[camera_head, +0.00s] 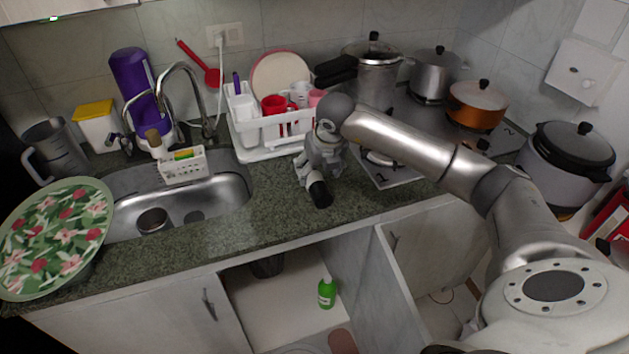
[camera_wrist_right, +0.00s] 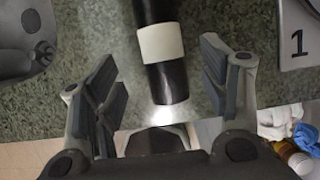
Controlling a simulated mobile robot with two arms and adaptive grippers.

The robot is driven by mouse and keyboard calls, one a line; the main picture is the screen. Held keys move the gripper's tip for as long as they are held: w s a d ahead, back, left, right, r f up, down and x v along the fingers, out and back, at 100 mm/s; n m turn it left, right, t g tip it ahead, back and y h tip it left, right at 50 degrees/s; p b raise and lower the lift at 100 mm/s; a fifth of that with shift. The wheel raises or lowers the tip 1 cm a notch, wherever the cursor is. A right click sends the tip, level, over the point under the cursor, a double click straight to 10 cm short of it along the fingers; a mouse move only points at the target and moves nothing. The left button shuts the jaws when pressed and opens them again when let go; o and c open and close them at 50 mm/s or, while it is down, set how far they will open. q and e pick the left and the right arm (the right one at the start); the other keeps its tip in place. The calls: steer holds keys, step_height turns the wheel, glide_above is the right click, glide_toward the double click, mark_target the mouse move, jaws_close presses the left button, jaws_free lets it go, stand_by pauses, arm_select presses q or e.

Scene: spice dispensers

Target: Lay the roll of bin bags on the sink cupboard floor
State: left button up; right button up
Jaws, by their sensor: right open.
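The roll of bin bags, a black cylinder with a white band (camera_wrist_right: 161,43), lies on the green stone counter near its front edge. Its dark end also shows in the head view (camera_head: 320,194). My right gripper (camera_head: 314,180) is over the roll. In the right wrist view its fingers (camera_wrist_right: 158,68) are open on either side of the roll, with gaps between. The sink cupboard below is open, and its pale floor (camera_head: 270,316) shows. A green bottle (camera_head: 327,293) stands on it. My left gripper is not in view.
The open cupboard door (camera_head: 397,285) juts out on the right of the opening. A dark container (camera_head: 267,265) stands at the back of the cupboard. A dish rack (camera_head: 262,150) and stove (camera_head: 400,173) flank my gripper. Bare cupboard floor shows left of the bottle.

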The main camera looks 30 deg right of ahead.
mark_target(316, 178)
steer(key=shift+x, duration=0.75)
steer(key=shift+w+f+p, duration=0.15)
steer(key=shift+f+p, duration=0.05)
steer(key=shift+p, duration=0.15)
steer(key=p+x, duration=0.1)
steer(key=x, duration=0.3)
steer(key=shift+w+d+p, duration=0.15)
steer(key=shift+p, duration=0.25)
steer(key=shift+w+f, duration=0.1)
steer(key=shift+f, duration=0.2)
steer(key=shift+r, duration=0.1)
steer(key=c, duration=1.2)
